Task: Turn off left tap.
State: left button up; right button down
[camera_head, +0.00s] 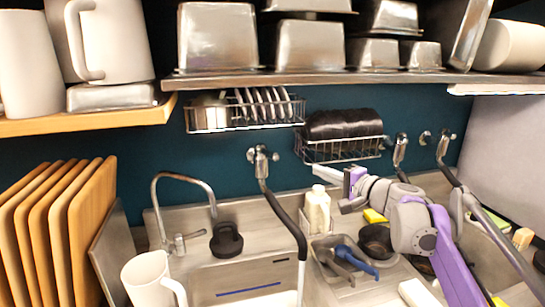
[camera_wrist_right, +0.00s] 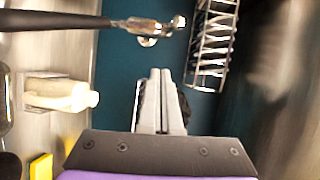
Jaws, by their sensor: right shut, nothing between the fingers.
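A metal wall tap (camera_head: 262,158) with a long dark hose pipe is on the blue back wall, left of the others. It also shows in the right wrist view (camera_wrist_right: 152,26), at the top, beyond my fingertips. A gooseneck faucet (camera_head: 185,178) with a side lever stands at the back left of the sink. I see no water running from either. My right gripper (camera_head: 322,172) is shut and empty, right of the wall tap and apart from it, pointing left. Its closed fingers also show in the right wrist view (camera_wrist_right: 160,76). My left gripper is not in view.
A wire rack with dark items (camera_head: 343,135) hangs just above my right gripper. A white bottle (camera_head: 317,210) stands below it. A plate rack (camera_head: 240,112) hangs above the wall tap. More wall taps (camera_head: 444,146) are at the right. A tray of utensils (camera_head: 330,283) is below.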

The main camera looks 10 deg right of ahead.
aim_at(268, 152)
jog(key=w+a+r+p, duration=0.1)
jog(key=w+a, duration=0.6)
jog(key=w, duration=0.2)
jog(key=shift+w+a+r+t, duration=0.15)
jog(key=shift+a+r+t, duration=0.1)
jog(key=shift+t, duration=0.15)
jog(key=shift+m, duration=0.3)
jog(key=shift+a, duration=0.1)
